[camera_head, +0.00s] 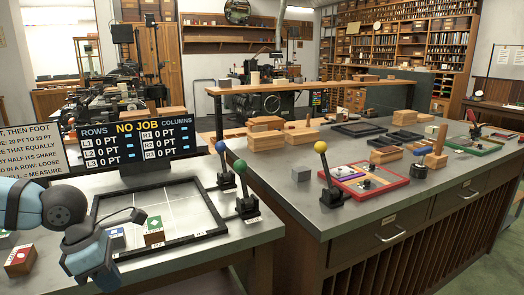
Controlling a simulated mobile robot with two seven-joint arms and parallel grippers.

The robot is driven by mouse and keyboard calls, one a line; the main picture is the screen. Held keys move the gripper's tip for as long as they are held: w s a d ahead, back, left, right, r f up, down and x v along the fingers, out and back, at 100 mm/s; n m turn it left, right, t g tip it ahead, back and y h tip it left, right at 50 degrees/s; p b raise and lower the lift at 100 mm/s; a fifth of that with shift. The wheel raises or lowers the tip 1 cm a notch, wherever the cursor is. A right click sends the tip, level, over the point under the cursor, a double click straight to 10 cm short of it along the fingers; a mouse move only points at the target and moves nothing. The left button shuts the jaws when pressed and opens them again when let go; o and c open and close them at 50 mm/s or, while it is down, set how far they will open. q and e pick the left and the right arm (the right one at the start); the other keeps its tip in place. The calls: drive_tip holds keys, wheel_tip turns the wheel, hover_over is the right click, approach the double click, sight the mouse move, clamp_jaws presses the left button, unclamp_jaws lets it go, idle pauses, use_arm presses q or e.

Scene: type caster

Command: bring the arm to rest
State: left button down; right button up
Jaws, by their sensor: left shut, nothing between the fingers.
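My left arm comes in from the left edge, over the near left table. My left gripper (137,215) is shut and empty; its thin dark tip shows over the left part of the black-rimmed tray (205,231). A green-topped block (154,238) and a blue-topped block (116,240) stand in the tray's near left part, below the gripper. I cannot tell the exact height of the gripper above them. My right gripper is not in view.
A red-topped block (20,261) stands at the table's left. Blue-knobbed (225,180) and green-knobbed (246,203) levers stand right of the tray. A NO JOB board (139,143) stands behind it. A yellow-knobbed lever (330,186) stands on the right bench (400,200).

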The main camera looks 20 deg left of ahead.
use_arm(q)
drive_tip(key=w+d+f+n+t+h, duration=0.2)
drive_tip(key=d+n+t+h, duration=0.1)
drive_tip(key=d+n+h, duration=0.3)
drive_tip(key=w+d+f+n+t+h, duration=0.2)
drive_tip(key=d+n+h, duration=0.15)
drive_tip(key=d, duration=0.55)
drive_tip(key=w+d+f+n+t+h, duration=0.1)
drive_tip(key=d+f+n+t+h, duration=0.2)
drive_tip(key=d+n, duration=0.35)
drive_tip(key=s+d+f+n+t+y, duration=0.1)
drive_tip(key=s+d+f+n+y, duration=0.3)
drive_tip(key=f+n, duration=0.7)
drive_tip(key=s+f+n+t+y, duration=0.1)
drive_tip(key=f+n+y, duration=0.6)
drive_tip(key=n, duration=0.7)
wheel_tip(320, 180, up, 18)
drive_tip(key=s+a+p, duration=0.1)
drive_tip(key=a+p, duration=0.1)
drive_tip(key=p, duration=2.6)
drive_tip(key=shift+s+a+y+p, duration=0.3)
drive_tip(key=shift+y+p, duration=0.1)
drive_tip(key=shift+y, duration=0.05)
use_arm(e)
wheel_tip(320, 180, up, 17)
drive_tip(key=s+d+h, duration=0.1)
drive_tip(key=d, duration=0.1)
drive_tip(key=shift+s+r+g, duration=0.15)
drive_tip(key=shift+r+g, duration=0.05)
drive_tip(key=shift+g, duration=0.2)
